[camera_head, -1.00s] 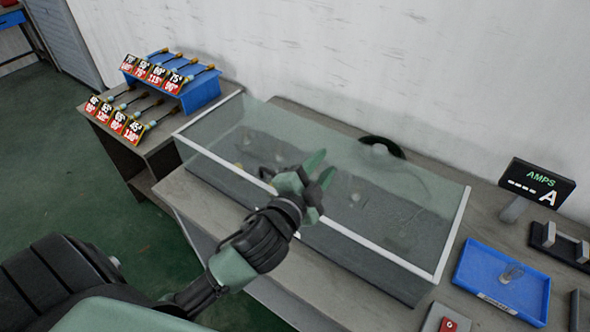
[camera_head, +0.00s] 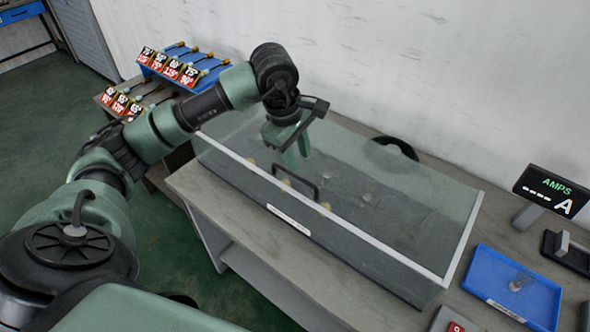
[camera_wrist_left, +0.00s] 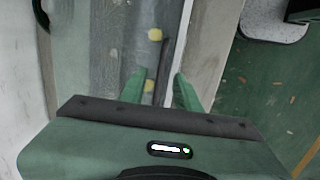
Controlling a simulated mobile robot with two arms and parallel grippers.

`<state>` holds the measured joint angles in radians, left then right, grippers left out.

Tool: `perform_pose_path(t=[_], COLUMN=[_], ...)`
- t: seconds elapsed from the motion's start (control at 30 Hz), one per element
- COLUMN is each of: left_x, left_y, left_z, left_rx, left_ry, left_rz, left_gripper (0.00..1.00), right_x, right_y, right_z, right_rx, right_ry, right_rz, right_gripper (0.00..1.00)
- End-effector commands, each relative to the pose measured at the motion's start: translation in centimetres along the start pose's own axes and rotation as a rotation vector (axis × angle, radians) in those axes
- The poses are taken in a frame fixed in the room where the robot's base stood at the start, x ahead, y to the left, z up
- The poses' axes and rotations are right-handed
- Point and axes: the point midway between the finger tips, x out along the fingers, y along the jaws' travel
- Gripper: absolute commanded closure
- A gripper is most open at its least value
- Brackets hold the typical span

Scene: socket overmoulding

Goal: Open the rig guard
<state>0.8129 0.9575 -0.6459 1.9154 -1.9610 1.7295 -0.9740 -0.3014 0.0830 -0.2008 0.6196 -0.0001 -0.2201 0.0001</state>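The rig guard is a clear box cover with a white-edged frame (camera_head: 365,228), lying closed over the rig on the bench. A dark bar handle (camera_head: 297,178) stands at its front edge, above a white label. My left gripper (camera_head: 297,160) points down over the guard, just above and behind the handle in the head view. In the left wrist view its two green fingers (camera_wrist_left: 160,90) are apart, and the dark handle bar (camera_wrist_left: 161,68) shows between them. I cannot tell whether they touch it. My right gripper is not in view.
A blue tray (camera_head: 482,262) with a small clear part lies right of the guard, near the AMPS display (camera_head: 543,190). A blue rack (camera_head: 212,74) with labelled cables stands at the back left. A white wall closes off the back.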

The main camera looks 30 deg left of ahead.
Motion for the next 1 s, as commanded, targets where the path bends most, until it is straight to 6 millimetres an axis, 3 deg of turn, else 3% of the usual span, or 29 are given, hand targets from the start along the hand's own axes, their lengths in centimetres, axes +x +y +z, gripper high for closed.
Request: perform_pose_path(t=[0.07,0.17,0.6,0.97,1.0], left_x=[-0.4,0.2,6.4,7.3,7.3], left_y=[-0.1,-0.2,-0.3,-0.4,-0.4], left_z=[-1.5,-2.0,-2.2,-2.2,-2.2], left_rx=[0.001,0.000,-0.001,0.001,0.001], left_ry=[0.053,0.069,0.063,0.063,0.063], left_rz=[-0.012,-0.021,-0.019,-0.017,-0.017], left_gripper=[0.67,0.67,0.67,0.67,0.76], right_x=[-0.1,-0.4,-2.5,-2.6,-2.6], right_y=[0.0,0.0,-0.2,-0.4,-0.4], right_z=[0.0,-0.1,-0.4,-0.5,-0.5], right_rx=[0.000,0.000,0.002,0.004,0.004], right_ry=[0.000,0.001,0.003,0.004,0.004], right_rz=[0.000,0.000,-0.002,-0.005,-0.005], right_gripper=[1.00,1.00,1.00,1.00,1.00])
